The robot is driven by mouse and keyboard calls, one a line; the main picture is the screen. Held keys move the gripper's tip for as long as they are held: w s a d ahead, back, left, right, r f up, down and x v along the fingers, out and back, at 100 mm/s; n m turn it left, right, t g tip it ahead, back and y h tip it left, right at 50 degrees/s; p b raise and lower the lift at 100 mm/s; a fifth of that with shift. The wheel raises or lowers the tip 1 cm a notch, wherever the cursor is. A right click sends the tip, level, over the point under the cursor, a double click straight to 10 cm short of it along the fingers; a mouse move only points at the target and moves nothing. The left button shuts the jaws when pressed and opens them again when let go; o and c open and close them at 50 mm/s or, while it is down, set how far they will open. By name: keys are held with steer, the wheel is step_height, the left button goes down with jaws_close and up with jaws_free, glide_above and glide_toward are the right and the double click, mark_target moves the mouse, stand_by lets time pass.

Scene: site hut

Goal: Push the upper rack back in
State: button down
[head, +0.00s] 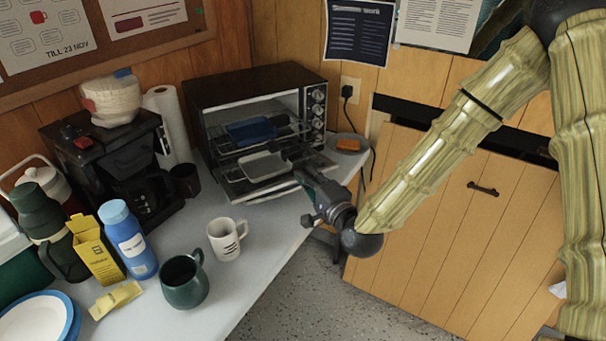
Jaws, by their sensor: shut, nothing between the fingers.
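The black toaster oven (245,84) stands at the back of the counter with its front open. Its upper rack (291,128) carries a blue tray (253,131) and sticks out of the opening. Below it, a lower rack (236,174) holds a light grey tray (264,166) and also reaches forward. My gripper (293,154) is shut and empty, just in front of the oven at its right side, pointing toward the racks. Its tips lie close to the right front part of the racks; I cannot tell whether they touch.
A white mug (227,239), dark green mug (184,281) and blue bottle (128,240) stand on the counter (252,262) in front. A coffee maker (110,160) and paper towel roll (171,122) are left of the oven. A plate with an orange item (348,145) is at right.

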steer(key=p+x, duration=0.1)
steer(key=x, duration=1.1)
steer(key=shift+w+a+f+p, duration=0.1)
steer(key=shift+a+p, duration=0.05)
steer(key=shift+p, duration=0.15)
